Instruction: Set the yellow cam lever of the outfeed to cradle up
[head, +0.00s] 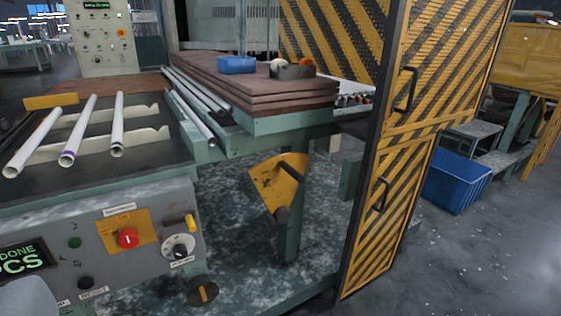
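A yellow bar (50,101) lies at the rails' far left end. On the grey control panel's right side, a small yellow-tipped lever (190,222) sits above a dial (178,247). A larger yellow plate with a dark handle (280,185) hangs beneath the bench to the right. I cannot tell which yellow part is the cam lever, nor read its setting.
The panel carries a red knob (128,238) on a yellow plate and a green display (22,260). A dark handwheel (202,290) juts out below. A striped yellow guard door (425,120) stands right of the bench. A blue bin (456,180) sits on the floor beyond.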

